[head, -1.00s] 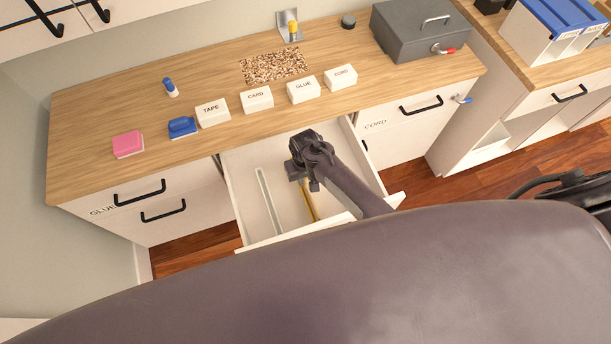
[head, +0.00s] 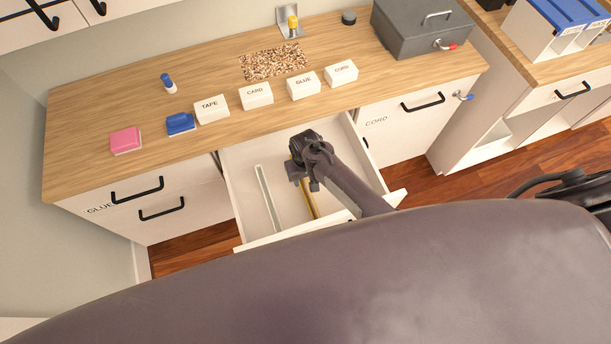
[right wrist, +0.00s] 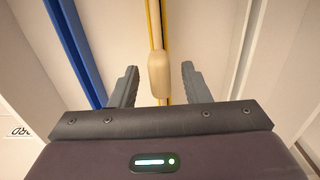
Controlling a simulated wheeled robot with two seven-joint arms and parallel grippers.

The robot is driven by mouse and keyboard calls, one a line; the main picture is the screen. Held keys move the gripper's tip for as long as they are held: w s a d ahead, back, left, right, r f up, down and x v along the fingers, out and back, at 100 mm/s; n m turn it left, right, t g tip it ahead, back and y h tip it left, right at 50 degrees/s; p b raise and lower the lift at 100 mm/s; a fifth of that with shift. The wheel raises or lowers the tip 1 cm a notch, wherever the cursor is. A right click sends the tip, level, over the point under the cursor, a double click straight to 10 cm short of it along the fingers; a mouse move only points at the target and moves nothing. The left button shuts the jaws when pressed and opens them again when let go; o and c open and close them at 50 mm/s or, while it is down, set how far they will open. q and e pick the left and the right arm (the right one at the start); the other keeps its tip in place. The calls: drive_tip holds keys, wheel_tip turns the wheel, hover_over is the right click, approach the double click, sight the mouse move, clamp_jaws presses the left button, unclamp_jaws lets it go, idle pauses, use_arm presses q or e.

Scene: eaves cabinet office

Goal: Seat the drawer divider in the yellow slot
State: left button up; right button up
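The open drawer (head: 238,168) shows in the head view with a pale slot strip (head: 267,198) and, to its right, a yellow slot strip (head: 312,206). My right gripper (head: 299,172) is down over the drawer at the yellow strip. In the right wrist view its two fingers (right wrist: 158,88) are apart, with gaps on both sides of a beige rounded piece (right wrist: 159,78), probably the divider's grip. That piece lies in line with the yellow strip (right wrist: 153,22). The divider's panel cannot be made out, nor how deep it sits. My left gripper is out of view.
A blue strip (right wrist: 73,45) lies left of the yellow one in the wrist view, a pale strip (right wrist: 246,50) right. White labelled blocks (head: 257,95), a pink block (head: 126,141) and a grey box (head: 420,30) stand on the counter (head: 90,110).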

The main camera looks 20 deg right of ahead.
drive_tip(key=shift+r, duration=3.9)
